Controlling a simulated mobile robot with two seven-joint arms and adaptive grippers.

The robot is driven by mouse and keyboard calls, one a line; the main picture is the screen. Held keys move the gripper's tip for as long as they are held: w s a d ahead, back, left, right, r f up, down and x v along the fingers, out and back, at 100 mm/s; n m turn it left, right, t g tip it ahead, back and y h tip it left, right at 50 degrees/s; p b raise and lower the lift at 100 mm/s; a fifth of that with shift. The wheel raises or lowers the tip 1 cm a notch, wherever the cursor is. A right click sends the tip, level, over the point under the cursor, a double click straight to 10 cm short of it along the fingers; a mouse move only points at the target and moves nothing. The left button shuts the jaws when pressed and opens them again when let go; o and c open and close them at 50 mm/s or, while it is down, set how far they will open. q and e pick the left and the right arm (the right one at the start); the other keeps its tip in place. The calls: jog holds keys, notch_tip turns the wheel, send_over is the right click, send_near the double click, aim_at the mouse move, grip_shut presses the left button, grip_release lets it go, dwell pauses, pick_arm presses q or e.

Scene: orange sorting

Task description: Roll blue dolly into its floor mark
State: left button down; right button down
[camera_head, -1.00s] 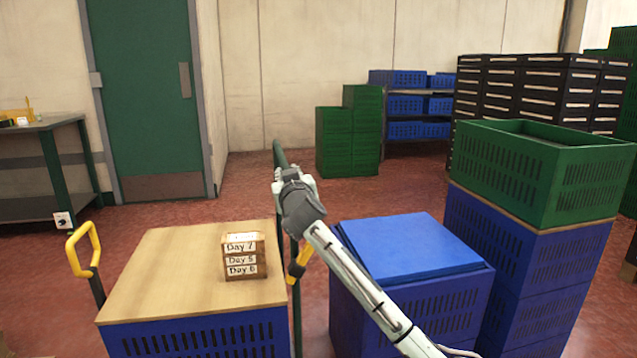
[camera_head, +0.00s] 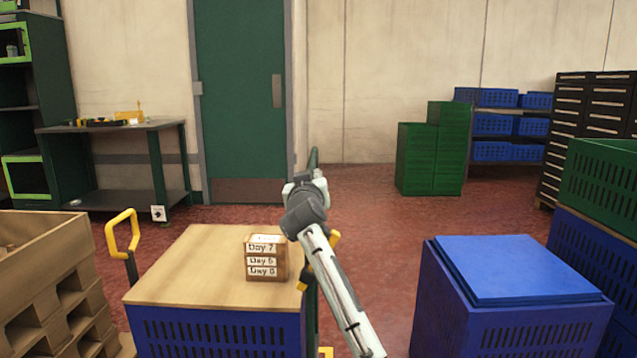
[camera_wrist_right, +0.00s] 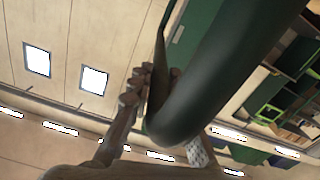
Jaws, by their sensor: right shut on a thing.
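My right gripper (camera_head: 306,180) is shut on a dark green tube handle (camera_head: 314,157), just right of a blue crate (camera_head: 215,330) with a wooden top (camera_head: 190,262). In the right wrist view the handle (camera_wrist_right: 215,75) curves close past the camera, with the fingers (camera_wrist_right: 146,92) around it. The handle's lower part runs down behind my arm beside the crate. The wheeled base is out of view, so I cannot tell whether this is the blue dolly. No floor mark is visible. My left gripper is not in view.
A small Day-labelled box (camera_head: 266,262) stands on the wooden top. A yellow handle (camera_head: 122,232) rises at its left. A blue lidded crate (camera_head: 510,270) stands right, pallets and a carton (camera_head: 40,250) left. Red floor (camera_head: 390,225) is open ahead, towards green crates (camera_head: 430,150).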

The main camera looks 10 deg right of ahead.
jog(key=shift+a, duration=0.4)
jog(key=c, duration=1.4)
grip_release()
jog(key=shift+w+a, duration=0.15)
jog(key=shift+s, duration=0.2)
jog(key=v, duration=1.1)
jog(key=shift+s, duration=0.35)
jog(key=shift+f, duration=0.1)
